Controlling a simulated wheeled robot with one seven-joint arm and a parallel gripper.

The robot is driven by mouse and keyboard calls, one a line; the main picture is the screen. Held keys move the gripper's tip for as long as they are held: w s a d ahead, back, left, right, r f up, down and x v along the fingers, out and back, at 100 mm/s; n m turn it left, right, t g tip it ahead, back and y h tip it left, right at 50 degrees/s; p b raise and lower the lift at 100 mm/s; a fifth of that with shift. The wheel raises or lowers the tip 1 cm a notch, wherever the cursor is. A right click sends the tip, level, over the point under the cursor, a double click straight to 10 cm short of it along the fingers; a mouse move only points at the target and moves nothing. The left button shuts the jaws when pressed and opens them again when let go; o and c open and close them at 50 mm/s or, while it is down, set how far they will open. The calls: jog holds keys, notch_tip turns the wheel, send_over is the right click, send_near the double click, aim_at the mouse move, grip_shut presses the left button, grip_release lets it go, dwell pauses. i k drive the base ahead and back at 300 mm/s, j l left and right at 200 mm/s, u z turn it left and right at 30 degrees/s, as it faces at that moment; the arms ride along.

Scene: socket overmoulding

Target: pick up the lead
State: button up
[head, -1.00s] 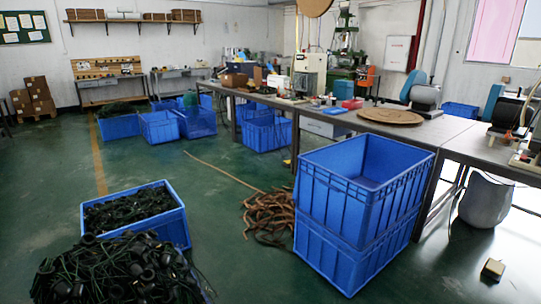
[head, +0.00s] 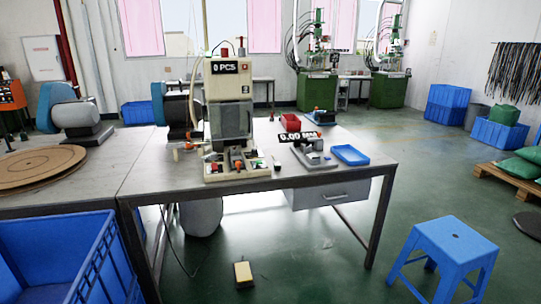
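I cannot make out a lead in the head view now. The dark leads heaped in and beside a blue crate earlier are out of view. My gripper is not in view. A beige moulding machine (head: 229,110) with a "0 PCS" display stands on the grey workbench (head: 230,186). A small grey device (head: 313,155) stands to its right under a floating label whose reading starts "0.00". A blue tray (head: 350,155) lies at the bench's right side and looks empty.
An empty blue crate (head: 105,268) stands at the lower left. A blue stool (head: 447,246) is at the lower right. A yellow-topped pedal (head: 243,273) lies on the floor before the bench. Round brown discs (head: 38,167) lie on the left bench. The green floor between pedal and stool is clear.

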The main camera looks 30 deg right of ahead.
aim_at(276, 165)
jog(key=i+z, duration=0.4)
jog(key=i+j+z, duration=0.2)
jog(key=z, duration=0.2)
jog(key=i+j+z, duration=0.65)
jog(key=z, duration=0.15)
jog(key=i+j, duration=0.15)
jog(key=j, duration=0.25)
jog(key=i+j+z, duration=0.1)
jog(key=j, duration=0.35)
jog(key=i+j, duration=0.15)
jog(key=j, duration=0.25)
